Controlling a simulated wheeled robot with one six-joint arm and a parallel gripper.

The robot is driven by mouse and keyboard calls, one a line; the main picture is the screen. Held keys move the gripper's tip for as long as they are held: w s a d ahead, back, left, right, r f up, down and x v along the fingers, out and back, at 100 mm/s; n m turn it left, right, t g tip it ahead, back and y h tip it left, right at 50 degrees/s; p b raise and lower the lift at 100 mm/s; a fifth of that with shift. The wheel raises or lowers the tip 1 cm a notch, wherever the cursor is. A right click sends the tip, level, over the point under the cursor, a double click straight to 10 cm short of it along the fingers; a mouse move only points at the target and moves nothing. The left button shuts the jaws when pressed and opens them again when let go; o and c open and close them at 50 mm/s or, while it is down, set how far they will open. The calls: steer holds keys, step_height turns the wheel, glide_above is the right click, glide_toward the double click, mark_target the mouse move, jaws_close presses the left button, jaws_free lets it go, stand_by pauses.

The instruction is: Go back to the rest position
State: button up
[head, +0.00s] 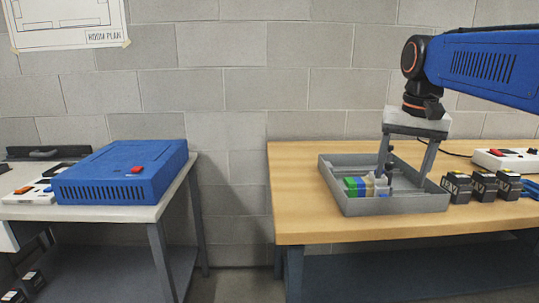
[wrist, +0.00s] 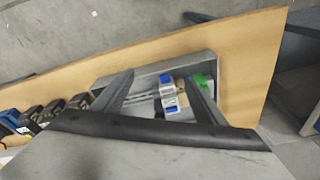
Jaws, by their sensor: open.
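My gripper (head: 404,172) is at the end of my blue arm, pointing down over a grey tray (head: 400,204) on the wooden table. Its two fingers are spread apart, with nothing seen held between them. In the wrist view the gripper (wrist: 159,76) shows its open fingers over the tray (wrist: 236,66). Small green, blue and white items (head: 358,187) lie in the tray, below and near the fingers. The fingertips look to be inside or just above the tray; I cannot tell whether they touch anything.
Several black boxes (head: 484,187) stand right of the tray, near a white power strip (head: 500,159) with a red switch. A blue case (head: 122,172) sits on a separate table at left. A gap parts the tables. A block wall stands behind.

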steer(key=s+a+f+n+t, duration=0.2)
steer(key=s+f+n+t, duration=0.1)
steer(key=s+f, duration=1.6)
step_height(320, 180, down, 4)
steer(key=shift+s+a+r+n, duration=0.1)
steer(key=shift+s+a+n, duration=0.15)
steer(key=shift+n, duration=0.45)
steer(key=shift+r, duration=0.1)
steer(key=w+d+r+g, duration=0.2)
steer(key=w+r, duration=1.3)
steer(key=w+d+r+g, duration=0.3)
steer(key=w+r, duration=1.2)
steer(key=shift+s+f, duration=0.1)
steer(key=shift+f, duration=2.8)
steer(key=shift+n, duration=0.3)
steer(key=shift+n, duration=0.8)
